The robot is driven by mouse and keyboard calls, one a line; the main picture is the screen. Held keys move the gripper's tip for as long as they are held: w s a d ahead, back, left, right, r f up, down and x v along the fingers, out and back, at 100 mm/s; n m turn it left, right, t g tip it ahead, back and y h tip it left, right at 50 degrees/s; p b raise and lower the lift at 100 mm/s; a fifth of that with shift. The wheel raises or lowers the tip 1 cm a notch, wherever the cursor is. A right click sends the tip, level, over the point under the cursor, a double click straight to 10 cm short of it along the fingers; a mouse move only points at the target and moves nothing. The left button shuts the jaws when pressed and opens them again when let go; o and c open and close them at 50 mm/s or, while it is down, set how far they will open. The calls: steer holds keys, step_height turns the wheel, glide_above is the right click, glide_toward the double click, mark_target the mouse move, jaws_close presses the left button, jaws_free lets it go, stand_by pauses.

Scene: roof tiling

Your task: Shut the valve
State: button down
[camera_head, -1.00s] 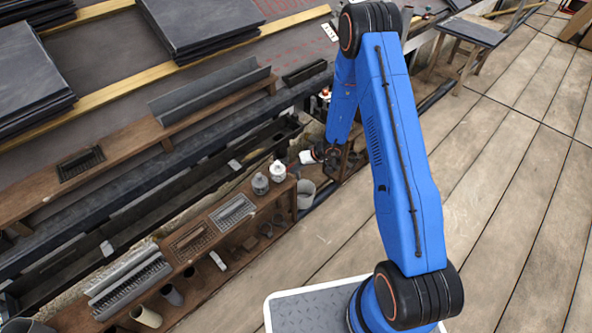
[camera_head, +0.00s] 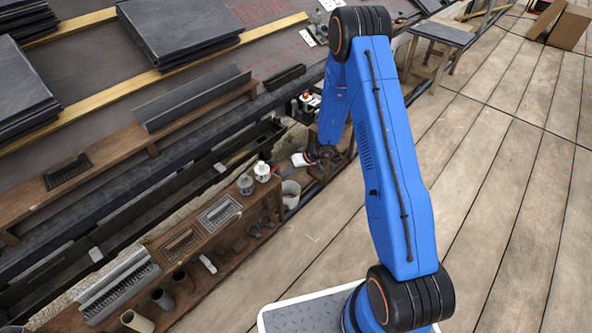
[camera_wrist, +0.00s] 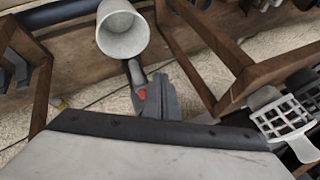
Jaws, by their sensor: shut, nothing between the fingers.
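I cannot pick out a valve with certainty in either view. A small red and white fitting (camera_head: 307,101) stands behind my arm in the head view, partly hidden and too small to make out. My gripper (camera_head: 281,170) is low above the ground beside the right end of the low wooden bench, near a pale bucket (camera_head: 290,193). In the wrist view the gripper's grey fingers (camera_wrist: 152,94) are together, with a red spot beside them and nothing visible between them. The bucket (camera_wrist: 122,32) shows just beyond them.
The low bench (camera_head: 165,232) carries two small pots (camera_head: 262,172), grates and gutter pieces. Dark slate stacks (camera_head: 180,32) lie on the roof at the upper left. A wooden trestle (camera_head: 443,38) stands at the back.

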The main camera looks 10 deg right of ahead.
steer(key=s+r, duration=1)
steer(key=r, duration=0.3)
steer(key=shift+s+d+r, duration=0.15)
steer(key=shift+d+r, duration=0.15)
steer(key=shift+r, duration=0.05)
steer(key=s+a+r, duration=0.1)
steer(key=s+r, duration=0.5)
steer(key=r, duration=0.6)
steer(key=s+a+r, duration=0.1)
steer(key=s+r, duration=0.6)
steer(key=r, duration=0.4)
steer(key=s+d+r+m+h, duration=0.1)
steer(key=s+d+r+h, duration=0.1)
steer(key=s+d+r, duration=0.2)
steer(key=s+d+r+m+t+h, duration=0.1)
steer(key=s+d+r, duration=0.3)
steer(key=s, duration=0.6)
steer(key=s+d+r+m+h, duration=0.1)
steer(key=s+d+r+h, duration=0.2)
steer(key=s, duration=0.4)
steer(key=shift+s+d+r+h, duration=0.3)
steer(key=shift+s+d+r, duration=0.1)
steer(key=shift+d, duration=0.1)
